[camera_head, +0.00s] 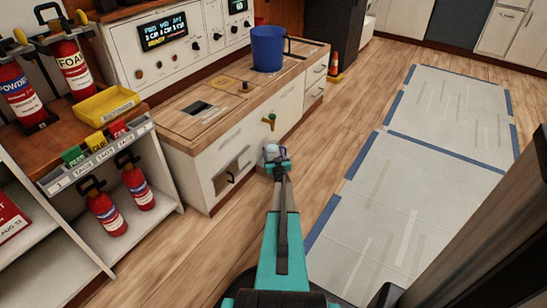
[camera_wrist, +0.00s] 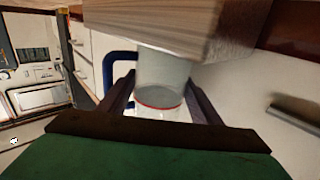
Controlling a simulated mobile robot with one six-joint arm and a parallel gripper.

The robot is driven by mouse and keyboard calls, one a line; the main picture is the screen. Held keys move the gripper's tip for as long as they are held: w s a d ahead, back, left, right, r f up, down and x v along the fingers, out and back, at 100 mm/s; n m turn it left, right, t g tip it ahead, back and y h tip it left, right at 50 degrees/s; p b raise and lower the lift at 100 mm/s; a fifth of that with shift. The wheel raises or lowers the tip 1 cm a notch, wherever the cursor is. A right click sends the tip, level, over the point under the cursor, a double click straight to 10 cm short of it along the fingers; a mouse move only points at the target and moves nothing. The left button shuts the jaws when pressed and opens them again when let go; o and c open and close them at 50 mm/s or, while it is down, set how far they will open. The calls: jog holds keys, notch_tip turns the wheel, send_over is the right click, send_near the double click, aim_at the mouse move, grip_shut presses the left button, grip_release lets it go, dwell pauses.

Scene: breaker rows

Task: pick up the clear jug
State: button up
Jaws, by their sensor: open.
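The clear jug (camera_wrist: 163,72) is a see-through grey-white vessel with a red line around it and a blue handle (camera_wrist: 108,68) on its left in the wrist view. In the head view a small part of the jug (camera_head: 270,150) shows at the front of the wooden-topped cabinet, below the tap; my gripper hides much of it. My gripper (camera_head: 279,163) is open. In the wrist view its two dark fingers (camera_wrist: 160,100) stand on either side of the jug; I cannot tell whether they touch it.
A brass tap with a green handle (camera_head: 270,121) sticks out of the cabinet front (camera_head: 228,150) just above the jug. A shelf unit with fire extinguishers (camera_head: 135,185) is at left. The floor to the right, with taped mats (camera_head: 440,120), is clear.

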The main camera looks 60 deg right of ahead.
dwell(0.5)
jog(key=c, duration=1.1)
jog(key=shift+r, duration=0.15)
jog(key=shift+r+p, duration=0.6)
jog(key=shift+r, duration=0.2)
notch_tip(320, 180, up, 2)
jog(key=shift+r+p, duration=0.1)
jog(key=shift+p, duration=0.55)
jog(key=p+v, duration=0.1)
jog(key=v, duration=0.4)
jog(key=s+d+p+v, duration=0.1)
jog(key=v, duration=0.4)
jog(key=s+r+p+v, duration=0.1)
jog(key=p+v, duration=0.1)
jog(key=v, duration=0.3)
jog(key=shift+s+d, duration=0.15)
jog(key=shift+s, duration=0.05)
